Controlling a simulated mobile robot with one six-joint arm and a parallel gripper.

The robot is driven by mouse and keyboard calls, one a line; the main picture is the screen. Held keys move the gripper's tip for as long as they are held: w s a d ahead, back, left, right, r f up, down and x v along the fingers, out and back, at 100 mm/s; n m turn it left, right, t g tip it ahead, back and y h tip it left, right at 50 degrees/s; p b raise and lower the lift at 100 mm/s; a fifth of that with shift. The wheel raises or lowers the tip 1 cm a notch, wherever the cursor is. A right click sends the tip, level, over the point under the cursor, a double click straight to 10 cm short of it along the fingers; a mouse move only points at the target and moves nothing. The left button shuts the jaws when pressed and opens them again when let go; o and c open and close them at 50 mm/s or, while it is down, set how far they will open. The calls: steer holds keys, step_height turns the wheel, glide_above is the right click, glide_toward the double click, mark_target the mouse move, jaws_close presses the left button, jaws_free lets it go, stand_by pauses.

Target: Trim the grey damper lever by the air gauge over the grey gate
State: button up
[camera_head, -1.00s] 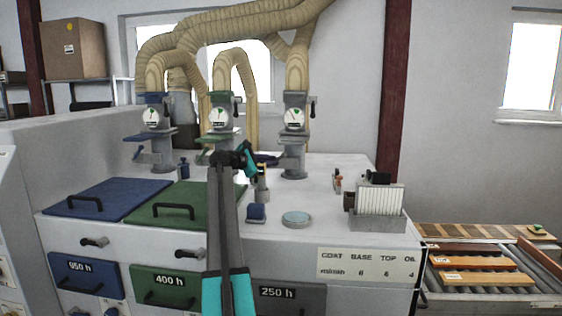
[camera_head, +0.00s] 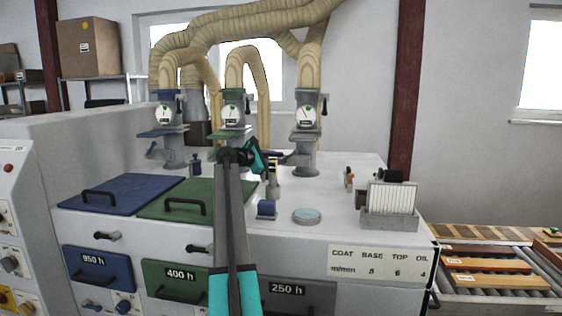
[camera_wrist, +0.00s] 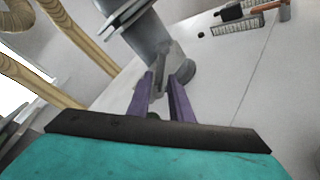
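The grey gate (camera_head: 304,158) is on the rightmost duct column at the back of the white machine top. Above it is a round white air gauge (camera_head: 306,116) with a green sector and a needle, too small to read. A small dark lever (camera_head: 325,104) stands at the gauge's right side. My gripper (camera_head: 287,158) is just left of the grey gate, its fingers partly blending with it. In the wrist view, its two purple fingers (camera_wrist: 168,72) are apart, with the grey column (camera_wrist: 150,40) beyond them.
Similar green (camera_head: 232,110) and blue (camera_head: 165,112) columns stand to the left. A blue-grey dish (camera_head: 307,216), small bottles and a grey holder of white plates (camera_head: 390,222) sit on the machine top. A roller conveyor (camera_head: 490,280) is at the right.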

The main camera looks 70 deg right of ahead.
steer(key=b+v, duration=0.3)
steer(key=v, duration=0.9)
stand_by(0.3)
